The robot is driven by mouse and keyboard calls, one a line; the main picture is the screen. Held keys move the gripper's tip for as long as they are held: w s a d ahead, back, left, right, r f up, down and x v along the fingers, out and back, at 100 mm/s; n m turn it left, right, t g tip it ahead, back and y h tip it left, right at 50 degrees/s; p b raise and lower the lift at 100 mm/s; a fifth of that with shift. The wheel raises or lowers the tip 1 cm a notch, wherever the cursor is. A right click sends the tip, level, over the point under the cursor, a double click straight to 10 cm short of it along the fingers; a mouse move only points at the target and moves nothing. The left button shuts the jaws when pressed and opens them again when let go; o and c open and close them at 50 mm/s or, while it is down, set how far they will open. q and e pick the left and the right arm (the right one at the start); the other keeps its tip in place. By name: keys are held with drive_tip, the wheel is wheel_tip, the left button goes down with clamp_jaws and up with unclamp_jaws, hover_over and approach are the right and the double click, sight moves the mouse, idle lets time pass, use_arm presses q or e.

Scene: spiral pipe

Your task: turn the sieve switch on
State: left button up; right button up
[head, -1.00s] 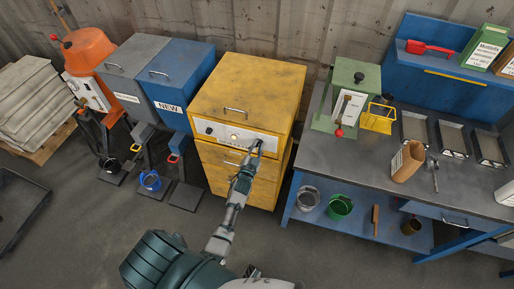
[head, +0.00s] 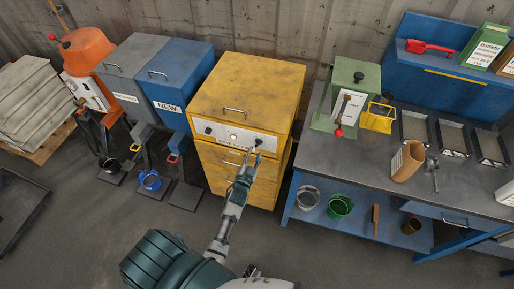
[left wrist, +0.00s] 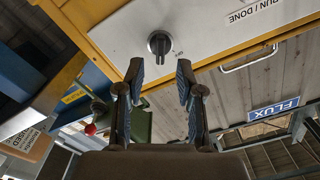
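The yellow sieve cabinet (head: 248,92) stands in the middle of the head view, with a pale control panel (head: 226,136) on its front. A dark switch knob (head: 258,142) sits at the panel's right end. In the left wrist view the black round knob (left wrist: 159,43) lies just beyond the fingertips, with a small mark beside it that I cannot read. My left gripper (head: 247,162) is in front of and just below the knob in the head view. In the left wrist view my left gripper (left wrist: 160,76) is open, its fingers apart and empty. My right gripper is not in view.
The panel also carries another dark knob (head: 208,130) and a round light (head: 233,137). A blue bin (head: 178,75) stands left of the cabinet. A grey-topped workbench (head: 380,165) stands close on the right. Open floor lies in front.

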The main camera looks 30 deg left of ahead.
use_arm(q)
drive_tip(key=v, duration=0.7)
drive_tip(key=shift+d, duration=0.2)
